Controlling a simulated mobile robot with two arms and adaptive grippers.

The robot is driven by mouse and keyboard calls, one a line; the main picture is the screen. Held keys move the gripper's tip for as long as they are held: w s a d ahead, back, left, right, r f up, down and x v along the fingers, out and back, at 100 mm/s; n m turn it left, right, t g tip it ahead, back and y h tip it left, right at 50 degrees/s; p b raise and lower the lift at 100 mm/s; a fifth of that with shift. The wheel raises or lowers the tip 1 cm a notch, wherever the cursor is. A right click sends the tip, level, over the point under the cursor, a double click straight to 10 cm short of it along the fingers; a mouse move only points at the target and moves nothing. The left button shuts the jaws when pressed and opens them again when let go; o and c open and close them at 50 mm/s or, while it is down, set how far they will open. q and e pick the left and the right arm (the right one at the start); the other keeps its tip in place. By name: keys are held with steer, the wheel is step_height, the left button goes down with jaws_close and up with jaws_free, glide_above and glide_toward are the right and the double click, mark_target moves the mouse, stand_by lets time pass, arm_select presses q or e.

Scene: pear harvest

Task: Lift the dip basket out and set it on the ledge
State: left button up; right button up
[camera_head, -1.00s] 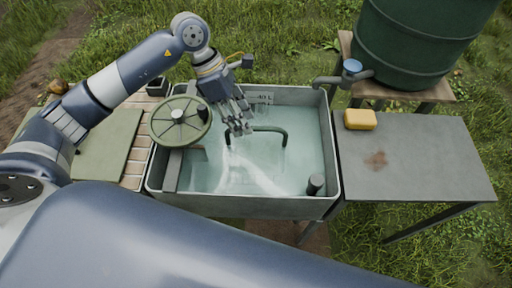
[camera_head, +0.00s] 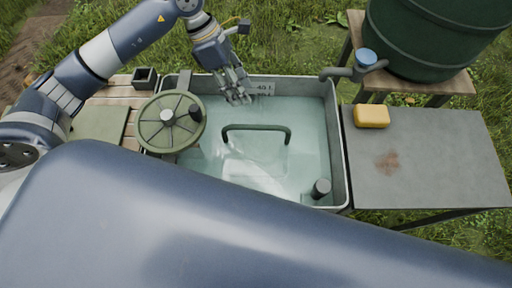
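The dip basket's dark green arched handle (camera_head: 257,128) stands above cloudy, pale water in the grey sink (camera_head: 341,150). The basket's body is hidden under the water. My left gripper (camera_head: 240,100) hangs over the back left part of the sink, behind and left of the handle and apart from it. Its fingers point down and look spread, with nothing between them. My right gripper is not in view; a large blue arm link of mine crosses the front. The grey flat top (camera_head: 440,160) right of the sink may be the ledge.
A green round lid or wheel (camera_head: 172,137) sits over the sink's left side. A yellow sponge-like block (camera_head: 371,116) lies on the grey top, which is otherwise clear. A dark standpipe (camera_head: 320,188) rises at the sink's front right. A green barrel (camera_head: 425,40) with a tap stands behind.

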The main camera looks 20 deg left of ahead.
arm_select(q)
step_height(320, 180, down, 4)
steer(key=b, duration=0.7)
glide_toward(255, 126)
steer(key=x, duration=0.5)
steer(key=shift+s+d+f+p, duration=0.1)
steer(key=shift+s+f+p, duration=0.2)
steer(key=shift+s+f, duration=0.05)
steer(key=x, duration=0.1)
steer(key=p+x, duration=0.1)
steer(key=x, duration=0.3)
steer(key=shift+w, duration=0.4)
steer(key=shift+f, duration=0.2)
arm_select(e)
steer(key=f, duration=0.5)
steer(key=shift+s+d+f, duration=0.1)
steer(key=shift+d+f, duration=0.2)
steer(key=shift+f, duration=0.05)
arm_select(q)
steer(key=shift+f, duration=0.2)
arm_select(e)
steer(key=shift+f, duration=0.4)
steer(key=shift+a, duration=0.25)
arm_select(q)
steer(key=shift+c, duration=0.3)
jaws_close()
